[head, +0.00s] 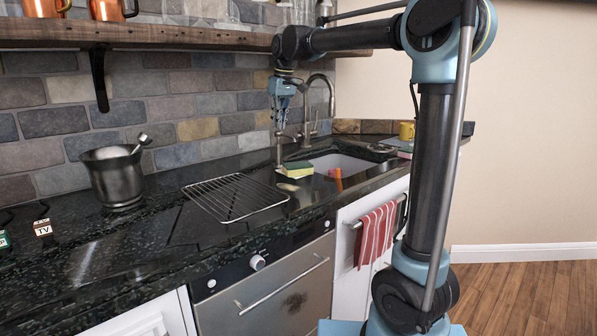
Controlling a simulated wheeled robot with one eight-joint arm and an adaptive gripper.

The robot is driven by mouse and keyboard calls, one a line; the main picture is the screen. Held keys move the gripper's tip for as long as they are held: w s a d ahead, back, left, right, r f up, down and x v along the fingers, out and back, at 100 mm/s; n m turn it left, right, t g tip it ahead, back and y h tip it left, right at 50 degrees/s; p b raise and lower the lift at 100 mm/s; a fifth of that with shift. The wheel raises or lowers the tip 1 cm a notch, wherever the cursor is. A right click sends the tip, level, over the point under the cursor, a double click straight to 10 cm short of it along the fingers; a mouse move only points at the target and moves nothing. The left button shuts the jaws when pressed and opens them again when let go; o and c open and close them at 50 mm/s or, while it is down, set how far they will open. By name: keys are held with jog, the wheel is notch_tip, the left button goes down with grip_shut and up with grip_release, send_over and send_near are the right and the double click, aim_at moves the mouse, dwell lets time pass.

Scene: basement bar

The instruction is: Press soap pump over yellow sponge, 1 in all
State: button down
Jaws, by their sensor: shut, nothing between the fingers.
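The yellow sponge (296,173) with a green top lies on the dark counter at the near left corner of the sink. A slim metal soap pump (279,154) stands upright just behind and left of the sponge. My gripper (281,126) points straight down above the pump, its fingers shut and empty. The fingertips are very near the pump's head; I cannot tell whether they touch it. The pump's head is partly hidden by the fingers and small in view.
The sink (340,164) with an orange object (335,173) and a tall faucet (329,92) are to the right. A wire rack (235,197) and a metal bucket (115,177) stand left. A wooden shelf (150,35) overhangs the counter. A yellow mug (407,131) sits far right.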

jog(key=shift+f, duration=0.25)
jog(key=shift+f, duration=0.95)
jog(key=shift+r, duration=1.4)
notch_tip(320, 180, up, 6)
dwell(0.4)
